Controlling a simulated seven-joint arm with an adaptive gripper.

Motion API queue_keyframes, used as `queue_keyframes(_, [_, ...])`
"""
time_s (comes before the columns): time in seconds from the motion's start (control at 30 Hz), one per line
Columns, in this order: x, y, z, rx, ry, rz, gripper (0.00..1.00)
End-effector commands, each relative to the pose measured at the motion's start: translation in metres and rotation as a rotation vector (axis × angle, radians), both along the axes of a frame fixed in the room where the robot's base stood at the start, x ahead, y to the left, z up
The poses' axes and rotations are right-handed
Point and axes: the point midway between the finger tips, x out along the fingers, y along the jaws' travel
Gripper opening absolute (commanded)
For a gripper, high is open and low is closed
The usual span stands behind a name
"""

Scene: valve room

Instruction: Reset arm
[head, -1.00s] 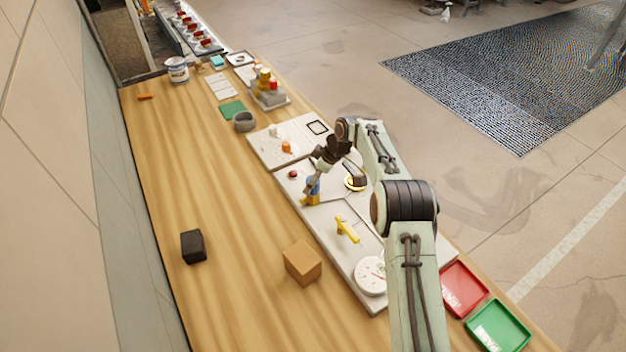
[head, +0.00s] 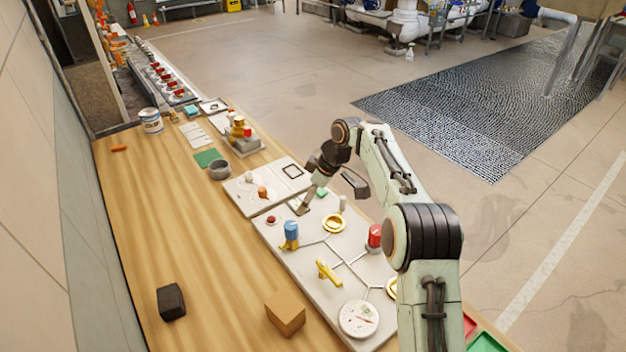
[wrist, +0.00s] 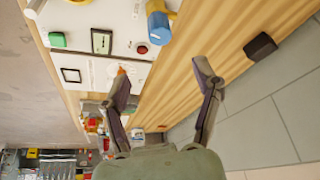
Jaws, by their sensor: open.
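My gripper (head: 305,208) is at the end of my raised arm, over the far end of the valve board (head: 300,262) in the head view. In the wrist view my gripper (wrist: 168,85) has its two fingers apart with nothing between them. The board bears a blue valve (head: 290,232), a yellow valve handle (head: 327,273), a red valve (head: 375,237) partly beside my arm, and a white gauge (head: 359,318). The blue valve also shows in the wrist view (wrist: 158,25). A red button (head: 271,220) sits near the board's left edge.
A second white panel (head: 245,200) adjoins the board's far end. A black block (head: 171,301) and a brown box (head: 285,312) stand on the wooden table (head: 190,240). A grey bowl (head: 219,170) and a paint can (head: 151,121) are farther back. The table's left side is mostly clear.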

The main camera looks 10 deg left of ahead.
Motion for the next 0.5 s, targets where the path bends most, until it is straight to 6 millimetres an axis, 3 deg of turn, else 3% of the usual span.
queue_keyframes(0.13, [0.001, -0.002, 0.002, 0.0, -0.003, -0.004, 0.65])
queue_keyframes(0.23, [0.005, -0.006, 0.027, 0.006, -0.05, -0.012, 0.65])
queue_keyframes(0.37, [0.0, -0.02, 0.106, 0.011, -0.181, -0.036, 0.65])
queue_keyframes(0.4, [-0.01, -0.029, 0.131, 0.005, -0.209, -0.054, 0.65])
queue_keyframes(0.5, [-0.05, -0.053, 0.176, -0.021, -0.243, -0.123, 0.65])
